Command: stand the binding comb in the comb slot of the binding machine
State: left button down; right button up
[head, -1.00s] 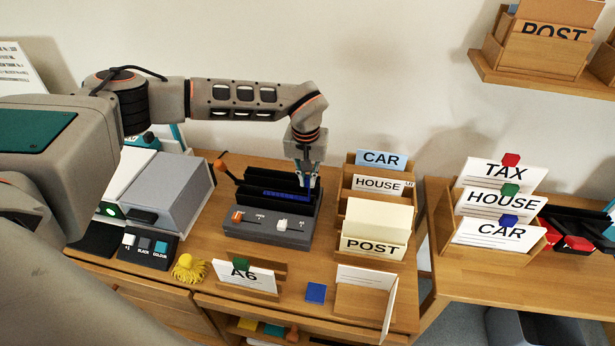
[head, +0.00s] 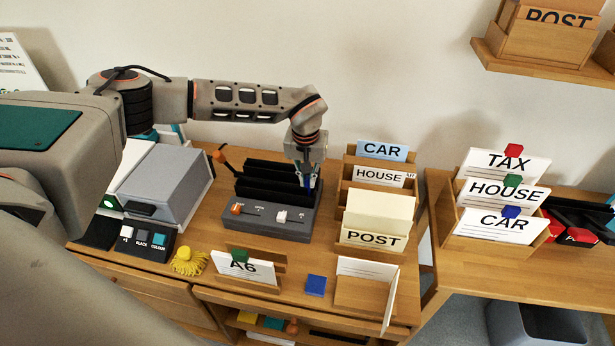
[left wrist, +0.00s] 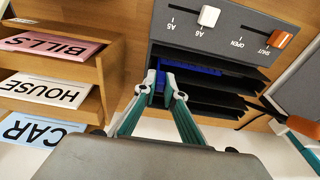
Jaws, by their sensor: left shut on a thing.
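The dark grey binding machine (head: 268,222) stands on the desk, with black upright plates behind its control panel. My left gripper (head: 309,186) is over the machine's right end, pointing down. In the left wrist view it is shut on one end of the blue binding comb (left wrist: 200,70). The comb lies lengthwise between the machine's black plates, close behind the panel. In the head view the plates hide most of the comb. Whether it touches the slot floor cannot be told. My right gripper is not in view.
Right of the machine stands a wooden rack (head: 372,238) with CAR, HOUSE and POST cards. A grey box-shaped device (head: 168,185) is to the left. In front are a yellow tassel (head: 187,262), an A6 card holder (head: 243,268) and a blue square (head: 316,285).

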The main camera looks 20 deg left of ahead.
pick_arm(q)
jog(key=shift+f+b, duration=0.3)
jog(key=shift+f, duration=0.4)
jog(key=c, duration=1.6)
grip_release()
jog(key=shift+o, duration=0.2)
notch_tip(320, 180, up, 3)
jog(key=p, duration=0.2)
jog(key=shift+p, duration=0.4)
jog(key=shift+r, duration=2.55)
